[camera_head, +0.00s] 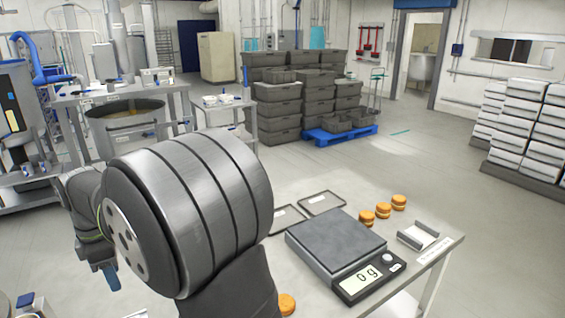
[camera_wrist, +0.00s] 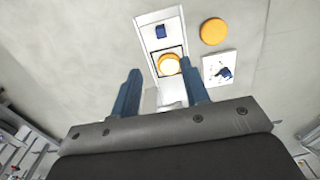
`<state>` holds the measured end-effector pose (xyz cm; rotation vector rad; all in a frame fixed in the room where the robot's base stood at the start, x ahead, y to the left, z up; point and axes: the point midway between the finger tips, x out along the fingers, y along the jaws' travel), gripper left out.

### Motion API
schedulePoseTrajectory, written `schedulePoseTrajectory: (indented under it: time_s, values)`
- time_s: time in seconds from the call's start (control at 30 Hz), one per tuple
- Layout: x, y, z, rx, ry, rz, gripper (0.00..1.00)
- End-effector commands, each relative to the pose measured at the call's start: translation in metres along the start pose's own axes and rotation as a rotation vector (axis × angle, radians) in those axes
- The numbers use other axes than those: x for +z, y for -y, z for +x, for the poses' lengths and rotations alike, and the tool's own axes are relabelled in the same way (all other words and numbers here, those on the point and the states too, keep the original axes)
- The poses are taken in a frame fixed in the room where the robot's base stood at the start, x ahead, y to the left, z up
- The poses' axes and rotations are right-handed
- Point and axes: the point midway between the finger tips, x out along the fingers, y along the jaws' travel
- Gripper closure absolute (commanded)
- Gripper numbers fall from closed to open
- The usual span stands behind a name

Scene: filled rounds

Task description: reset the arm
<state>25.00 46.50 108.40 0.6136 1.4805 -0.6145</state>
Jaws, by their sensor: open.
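My gripper (camera_head: 112,276) hangs at the lower left of the head view, on my bent arm, which fills much of the foreground. In the wrist view my gripper (camera_wrist: 159,68) has its two blue fingers wide apart, with nothing held between them. An orange round (camera_wrist: 213,31) lies to the right of the strip, apart from the fingers.
A scale (camera_head: 335,243) reading 0 g stands on the table (camera_head: 440,250). Behind it are shallow trays (camera_head: 321,203) and a row of three filled rounds (camera_head: 383,210); a white holder (camera_head: 418,236) is at right. Another round (camera_head: 287,304) is partly hidden by my arm. A white card (camera_wrist: 220,69) lies near the strip.

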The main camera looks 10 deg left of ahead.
Motion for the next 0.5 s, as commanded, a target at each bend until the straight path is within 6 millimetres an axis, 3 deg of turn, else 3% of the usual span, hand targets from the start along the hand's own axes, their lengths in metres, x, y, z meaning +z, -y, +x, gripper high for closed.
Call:
schedulePoseTrajectory:
  time_s: [0.23,0.5]
  values:
    - [0.0,0.001,0.022,-0.003,0.001,0.0,0.58]
    - [-0.001,0.001,0.076,-0.004,0.001,0.0,0.58]
